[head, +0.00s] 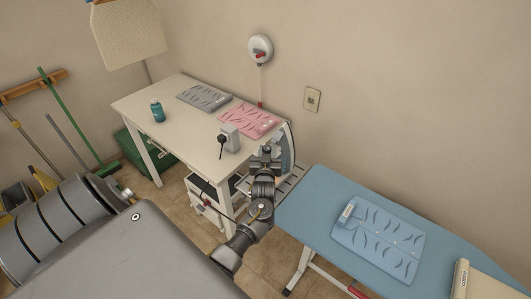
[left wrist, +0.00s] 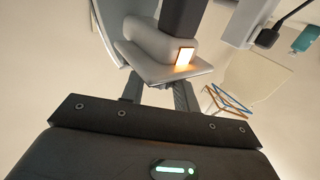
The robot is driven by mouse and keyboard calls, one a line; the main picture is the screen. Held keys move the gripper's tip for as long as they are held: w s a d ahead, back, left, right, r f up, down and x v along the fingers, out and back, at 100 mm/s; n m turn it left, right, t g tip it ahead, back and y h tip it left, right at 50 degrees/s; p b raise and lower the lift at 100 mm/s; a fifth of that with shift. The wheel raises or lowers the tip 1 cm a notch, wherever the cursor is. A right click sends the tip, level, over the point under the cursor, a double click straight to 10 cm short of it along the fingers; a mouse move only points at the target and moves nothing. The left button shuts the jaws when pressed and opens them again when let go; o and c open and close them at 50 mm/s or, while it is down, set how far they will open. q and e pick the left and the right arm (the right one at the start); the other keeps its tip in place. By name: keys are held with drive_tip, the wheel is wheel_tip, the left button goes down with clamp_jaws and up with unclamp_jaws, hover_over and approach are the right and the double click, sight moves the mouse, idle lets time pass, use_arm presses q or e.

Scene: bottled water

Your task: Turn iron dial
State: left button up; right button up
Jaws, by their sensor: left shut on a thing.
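The iron (head: 288,149) stands upright at the near end of the ironing board, against the right side of my left gripper in the head view. In the left wrist view the iron (left wrist: 148,38) is pale grey with a dark handle and a lit orange lamp (left wrist: 184,56). My left gripper (head: 266,153) is shut on part of the iron. In the left wrist view the fingers of this gripper (left wrist: 160,92) reach up to the iron's body, just below the lamp. The dial itself cannot be made out; the iron's body and my gripper hide that spot. My right gripper is not in view.
The blue ironing board (head: 315,215) carries a folded light-blue cloth (head: 378,238). A white table (head: 150,97) holds a grey cloth (head: 204,97), a pink cloth (head: 248,121), a teal bottle (head: 157,110) and a socket box with a black plug (head: 230,137). The wall is close behind.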

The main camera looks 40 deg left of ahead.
use_arm(q)
drive_tip(key=shift+w+d+n+g+y+b, duration=0.1)
drive_tip(key=shift+w+n+g+y+b, duration=0.05)
drive_tip(key=shift+n+g+y+b, duration=0.75)
drive_tip(key=shift+w+d+n+g+y+b, duration=0.1)
drive_tip(key=shift+n+g+y+b, duration=0.6)
drive_tip(key=shift+n+g+y, duration=0.4)
drive_tip(key=o, duration=1)
drive_tip(key=shift+s, duration=0.1)
drive_tip(key=shift+c, duration=0.2)
